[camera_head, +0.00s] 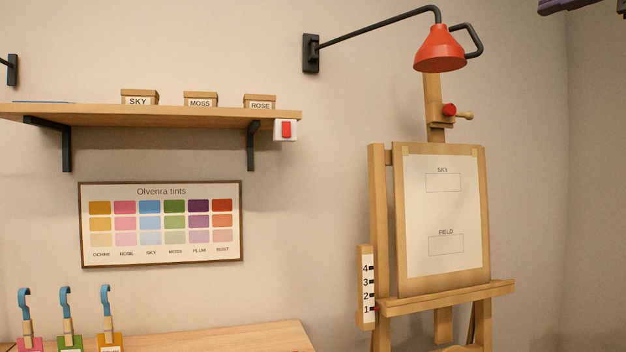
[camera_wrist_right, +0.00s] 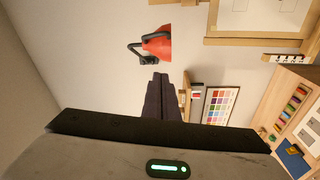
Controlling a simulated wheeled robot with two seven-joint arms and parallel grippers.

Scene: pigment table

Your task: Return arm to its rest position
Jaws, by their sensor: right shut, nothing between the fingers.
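My right gripper (camera_head: 548,7) shows only in part at the top right corner of the head view, high up and to the right of the red lamp. In the right wrist view its dark fingers (camera_wrist_right: 158,97) are together, with nothing between them. The gripper is in free air and touches nothing that I can see. The rest of the right arm is mostly out of frame. My left gripper is in neither view.
A red lamp (camera_head: 438,48) on a black wall arm hangs above the easel (camera_head: 378,215). A shelf (camera_head: 190,116) carries several labelled boxes and has a red switch (camera_head: 286,130) at its end. A tint chart (camera_head: 160,224) hangs below. Tagged tools (camera_head: 66,318) stand by the table (camera_head: 230,338).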

